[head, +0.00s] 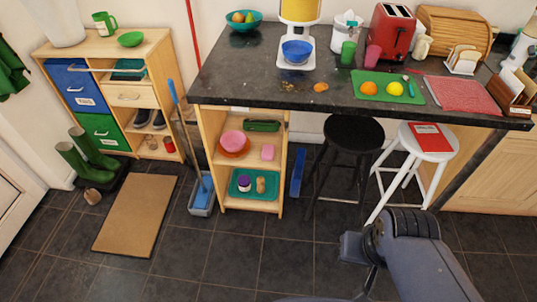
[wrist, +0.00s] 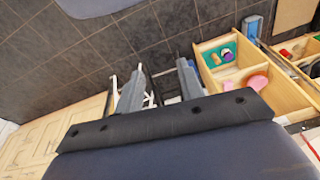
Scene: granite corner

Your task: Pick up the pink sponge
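The pink sponge (head: 267,152) is a small block lying on the middle shelf of the open wooden shelf unit (head: 228,189) under the counter. It sits right of a pink bowl (head: 233,140) on an orange plate. In the head view my arm is at the lower right, and the fingers cannot be made out.
A teal tray (head: 238,195) with small items is on the shelf below, and a green item (head: 262,126) is above the sponge. A black stool (head: 353,133) and white stool (head: 428,139) stand to the right. The dark counter (head: 245,75) overhangs. Floor in front is clear.

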